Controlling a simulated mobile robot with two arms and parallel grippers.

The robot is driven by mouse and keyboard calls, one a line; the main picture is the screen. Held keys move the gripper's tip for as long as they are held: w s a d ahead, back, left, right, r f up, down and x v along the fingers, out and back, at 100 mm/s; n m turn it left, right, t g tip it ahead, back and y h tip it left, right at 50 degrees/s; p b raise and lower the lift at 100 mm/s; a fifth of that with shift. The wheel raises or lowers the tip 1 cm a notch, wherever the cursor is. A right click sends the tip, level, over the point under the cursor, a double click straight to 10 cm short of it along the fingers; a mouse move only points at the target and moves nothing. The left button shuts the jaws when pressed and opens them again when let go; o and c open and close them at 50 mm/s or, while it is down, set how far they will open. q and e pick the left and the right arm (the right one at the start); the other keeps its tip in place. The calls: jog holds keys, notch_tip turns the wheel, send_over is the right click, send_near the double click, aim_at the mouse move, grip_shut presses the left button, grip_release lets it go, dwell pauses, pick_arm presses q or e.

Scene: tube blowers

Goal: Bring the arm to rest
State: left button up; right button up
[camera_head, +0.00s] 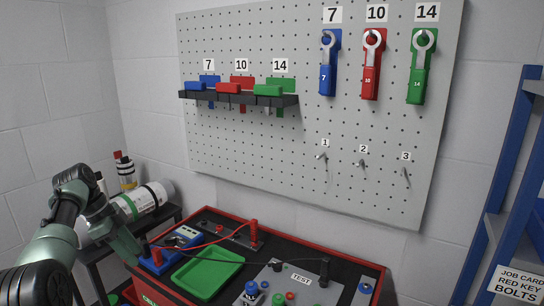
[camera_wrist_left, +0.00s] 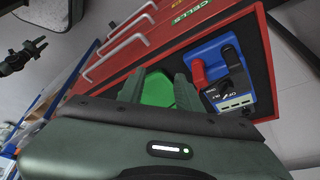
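My left arm comes in from the left in the head view, bent at the elbow. Its gripper (camera_head: 128,246) points down near the left edge of the red cart top, beside the blue meter. In the left wrist view the two fingers of the left gripper (camera_wrist_left: 166,84) stand apart with nothing held between them. The green tray (camera_wrist_left: 158,90) shows beyond the gap. A dark claw-like shape (camera_wrist_left: 22,55) at the upper left of the wrist view may be my right gripper; its state is unclear.
The cart holds a green tray (camera_head: 207,272), a blue meter (camera_head: 170,252) with red leads, and a TEST plate (camera_head: 290,284). A white cylinder (camera_head: 143,199) lies behind my left arm. A pegboard (camera_head: 260,140) with wrenches stands behind. A blue rack (camera_head: 502,180) is at right.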

pick_arm(q)
jog(key=s+f+n+y, duration=0.1)
jog(key=s+f+n, duration=0.1)
jog(key=f, duration=0.9)
jog(key=s+f+n+y, duration=0.1)
jog(key=f+n, duration=0.1)
jog(key=f, duration=0.9)
jog(key=s+f+n+g+y, duration=0.1)
jog(key=s+f+n, duration=0.1)
jog(key=s+f, duration=0.65)
jog(key=s+f+n+y, duration=0.15)
jog(key=s+f, duration=0.25)
jog(key=f, duration=0.9)
jog(key=s+d+f+n, duration=0.1)
jog(key=s+d+f, duration=0.2)
jog(key=s+f, duration=0.55)
jog(key=s+d+f+n, duration=0.15)
jog(key=s+f, duration=0.45)
jog(key=s, duration=0.6)
jog(key=s+d+f+n, duration=0.1)
jog(key=s+d, duration=0.3)
jog(key=s, duration=0.7)
jog(key=s+d+f+n, duration=0.1)
jog(key=s+d+f, duration=0.3)
jog(key=s, duration=0.8)
jog(key=shift+d+n+t, duration=0.3)
jog(key=shift+d+t, duration=0.1)
jog(key=shift+d, duration=0.1)
